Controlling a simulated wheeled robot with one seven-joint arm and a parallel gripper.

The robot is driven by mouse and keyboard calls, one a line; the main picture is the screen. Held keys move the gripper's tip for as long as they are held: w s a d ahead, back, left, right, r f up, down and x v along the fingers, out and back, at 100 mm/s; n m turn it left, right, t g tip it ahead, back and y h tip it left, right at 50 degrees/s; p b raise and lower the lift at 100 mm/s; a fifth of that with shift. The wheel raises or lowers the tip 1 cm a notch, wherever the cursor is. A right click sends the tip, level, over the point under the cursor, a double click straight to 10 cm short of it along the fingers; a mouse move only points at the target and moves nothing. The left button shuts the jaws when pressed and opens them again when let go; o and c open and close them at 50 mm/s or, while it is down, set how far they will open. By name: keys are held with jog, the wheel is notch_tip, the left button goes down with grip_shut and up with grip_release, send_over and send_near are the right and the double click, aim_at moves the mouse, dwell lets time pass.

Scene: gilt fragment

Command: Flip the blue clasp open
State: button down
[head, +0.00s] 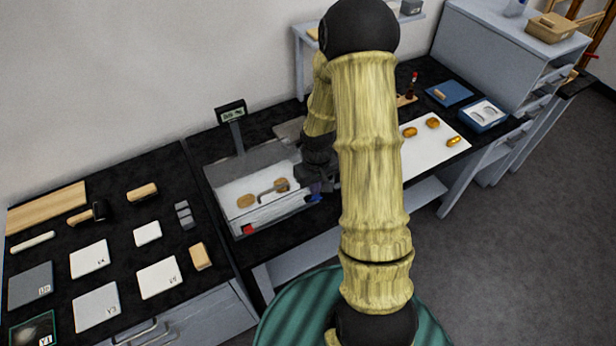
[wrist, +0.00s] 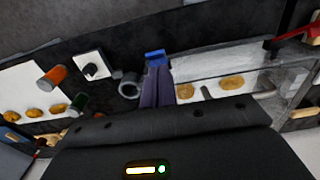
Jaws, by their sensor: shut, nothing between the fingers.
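The clear case (head: 222,172) stands on the black bench, with tan fragments inside. Its blue clasp (head: 314,191) is at the front right corner, partly hidden by my gripper (head: 318,178). In the wrist view the blue clasp (wrist: 155,55) shows right at the tips of my gripper (wrist: 156,66). My fingers are together and hold nothing. I cannot tell whether they touch the clasp, or whether it is flipped open or closed. A red clasp (head: 248,229) is at the case's front left corner; it also shows in the wrist view (wrist: 273,45).
A small display (head: 231,113) rises behind the case. A white sheet (head: 425,150) with gilt pieces lies to the right, beyond my arm. A blue tray (head: 487,114) is farther right. Labelled tiles (head: 96,306) and blocks cover the left bench. A handle (head: 272,188) shows at the case.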

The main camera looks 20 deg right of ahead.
jog(key=shift+w+a+f, duration=0.1)
jog(key=shift+w+f, duration=0.1)
jog(key=shift+w, duration=0.85)
jog(key=shift+s, duration=0.2)
jog(key=shift+w+r, duration=0.1)
jog(key=shift+w, duration=0.05)
jog(key=shift+w+a+r+p, duration=0.1)
jog(key=shift+w+r+p, duration=0.05)
jog(key=shift+r+p, duration=0.15)
jog(key=w+r+p, duration=0.1)
jog(key=w+r, duration=0.1)
jog(key=shift+w+p, duration=0.4)
jog(key=shift+r+b, duration=0.2)
jog(key=shift+b, duration=0.2)
jog(key=s+r+b, duration=0.2)
jog(key=s+r, duration=0.1)
jog(key=r, duration=0.5)
jog(key=shift+s+d+r, duration=0.2)
jog(key=shift+s+d, duration=0.05)
jog(key=shift+s, duration=0.1)
jog(key=shift+a, duration=0.1)
